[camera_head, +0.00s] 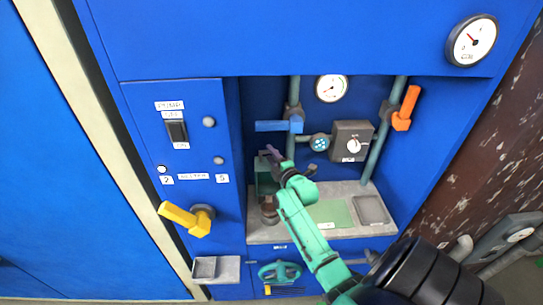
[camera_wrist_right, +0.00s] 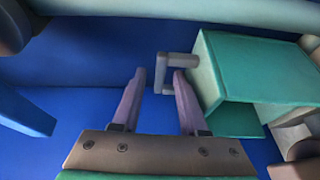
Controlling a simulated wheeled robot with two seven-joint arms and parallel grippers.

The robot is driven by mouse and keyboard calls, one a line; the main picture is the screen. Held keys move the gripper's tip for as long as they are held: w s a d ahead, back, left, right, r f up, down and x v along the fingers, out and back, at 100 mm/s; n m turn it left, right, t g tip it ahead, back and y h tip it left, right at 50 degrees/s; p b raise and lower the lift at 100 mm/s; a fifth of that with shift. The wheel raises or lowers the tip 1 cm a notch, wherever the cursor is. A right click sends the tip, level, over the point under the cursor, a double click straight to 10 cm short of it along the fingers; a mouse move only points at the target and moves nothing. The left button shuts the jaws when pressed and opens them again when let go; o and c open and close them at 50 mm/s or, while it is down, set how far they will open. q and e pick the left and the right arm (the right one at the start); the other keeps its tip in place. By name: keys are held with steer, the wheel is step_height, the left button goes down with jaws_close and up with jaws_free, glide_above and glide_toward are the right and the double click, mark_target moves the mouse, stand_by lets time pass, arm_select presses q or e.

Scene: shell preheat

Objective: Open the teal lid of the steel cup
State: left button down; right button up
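The teal lid (camera_head: 264,177) shows behind my right gripper in the head view, partly hidden by it. It stands above a dark brownish cup (camera_head: 269,208) on the grey ledge. In the right wrist view the lid (camera_wrist_right: 222,75) is a hollow, box-like teal shape on the right, with a grey bracket handle (camera_wrist_right: 161,75) pointing left. My right gripper (camera_head: 273,153) is open; its purple fingers (camera_wrist_right: 160,75) are apart, with the handle's upright bar appearing between their tips. I cannot tell whether they touch it. My left gripper is out of view.
Close by are a blue valve handle (camera_head: 278,126), an orange handle (camera_head: 405,108) and a grey dial box (camera_head: 351,141). A green mat (camera_head: 330,213) and a grey tray (camera_head: 371,210) lie on the ledge. A yellow lever (camera_head: 185,218) juts out at left.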

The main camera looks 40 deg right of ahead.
jaws_close()
stand_by(1.2)
